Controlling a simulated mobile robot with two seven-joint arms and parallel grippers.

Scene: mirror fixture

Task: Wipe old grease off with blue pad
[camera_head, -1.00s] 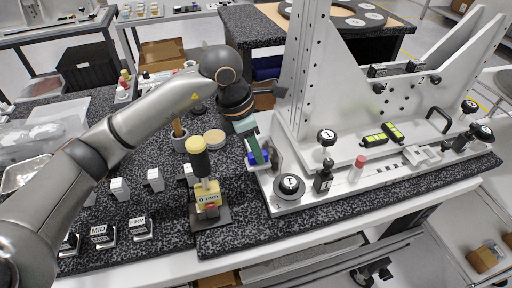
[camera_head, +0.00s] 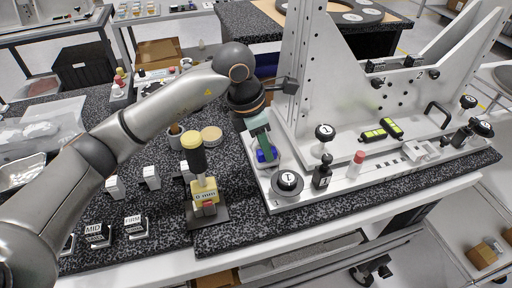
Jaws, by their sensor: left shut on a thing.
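My left gripper (camera_head: 262,140) reaches in from the left and points down at the left end of the white fixture's base (camera_head: 335,175). It is shut on a green-handled tool with a blue pad (camera_head: 267,155) at its lower end. No grease can be made out at this size. My right gripper is not in view.
A yellow-and-black device (camera_head: 203,190) stands on the speckled bench left of the fixture. A tall white upright (camera_head: 302,65) rises close behind the gripper.

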